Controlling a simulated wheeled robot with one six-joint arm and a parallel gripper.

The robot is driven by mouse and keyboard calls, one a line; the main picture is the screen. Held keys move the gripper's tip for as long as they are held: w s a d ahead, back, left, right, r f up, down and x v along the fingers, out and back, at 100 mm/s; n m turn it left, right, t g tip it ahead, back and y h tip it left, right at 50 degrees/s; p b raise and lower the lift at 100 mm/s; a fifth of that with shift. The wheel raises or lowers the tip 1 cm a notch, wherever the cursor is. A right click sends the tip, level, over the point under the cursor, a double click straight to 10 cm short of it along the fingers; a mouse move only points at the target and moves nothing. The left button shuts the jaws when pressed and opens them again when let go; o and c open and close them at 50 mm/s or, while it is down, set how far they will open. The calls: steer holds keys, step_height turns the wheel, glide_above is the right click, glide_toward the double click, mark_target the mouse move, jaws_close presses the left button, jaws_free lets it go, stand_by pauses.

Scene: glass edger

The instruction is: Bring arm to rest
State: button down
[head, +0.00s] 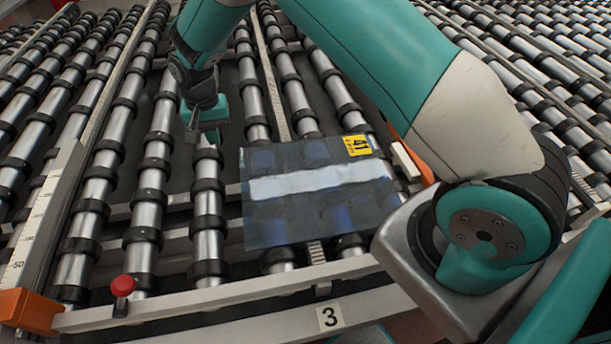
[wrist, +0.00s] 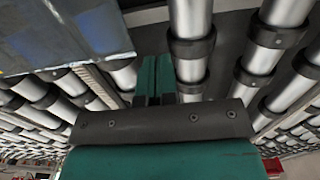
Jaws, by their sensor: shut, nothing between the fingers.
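My gripper (head: 212,137) is shut and empty. In the head view it hangs above the rollers, just left of a glass sheet (head: 290,212) with a pale band across it and a yellow 41 label (head: 357,145). The sheet lies on the rollers near the front rail, apart from my gripper. In the wrist view the shut fingers (wrist: 154,75) point out over the rollers, and part of the glass sheet (wrist: 60,30) shows at the upper left. My arm reaches across the upper part of the head view and covers rollers behind it.
Rows of steel rollers (head: 142,205) with black rings fill the place. A front rail (head: 200,307) carries a number 3 plate (head: 330,317) and a red button (head: 122,287). A ruler with an orange end block (head: 30,310) stands at the left. Rollers left of the gripper are bare.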

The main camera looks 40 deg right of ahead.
steer(key=s+a+r+n+y+b, duration=0.15)
steer(key=s+r+n+b, duration=0.35)
steer(key=s+r, duration=0.9)
steer(key=s+d+r+n+y+b, duration=0.1)
steer(key=s+n, duration=0.5)
steer(key=s, duration=1.4)
step_height(320, 180, up, 2)
steer(key=shift+d+n+y, duration=0.25)
steer(key=shift+n+y, duration=0.15)
steer(key=shift+y, duration=0.45)
